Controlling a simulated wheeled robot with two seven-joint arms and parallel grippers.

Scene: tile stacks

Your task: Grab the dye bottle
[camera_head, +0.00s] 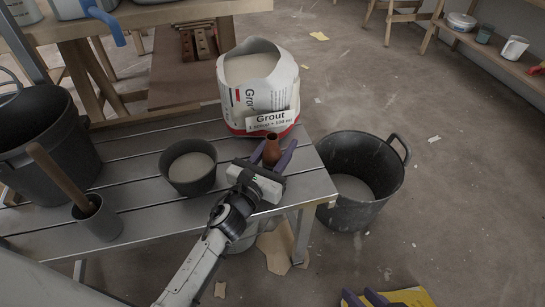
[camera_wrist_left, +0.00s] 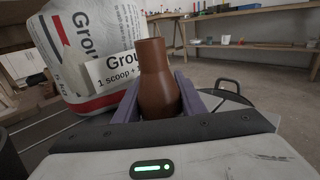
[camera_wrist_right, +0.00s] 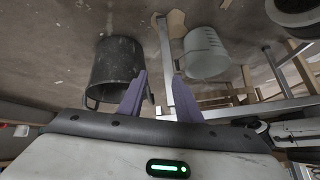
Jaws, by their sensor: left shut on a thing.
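The brown dye bottle (camera_head: 271,151) stands upright near the right end of the slatted metal bench, in front of the grout bag. My left gripper (camera_head: 273,155) is shut on it, with a purple finger on each side. In the left wrist view the bottle (camera_wrist_left: 157,80) sits between the fingers, its neck pointing up and its lower end hidden by the gripper body. My right gripper (camera_head: 363,298) shows only its purple fingertips at the bottom edge of the head view. In the right wrist view its fingers (camera_wrist_right: 160,100) are apart with nothing held between them.
An open grout bag (camera_head: 240,105) with a label stands behind the bottle. A small dark bucket (camera_head: 188,185) of powder is left of it. A large black tub (camera_head: 365,155) stands on the floor to the right. A grey pot (camera_head: 100,222) holds a wooden handle.

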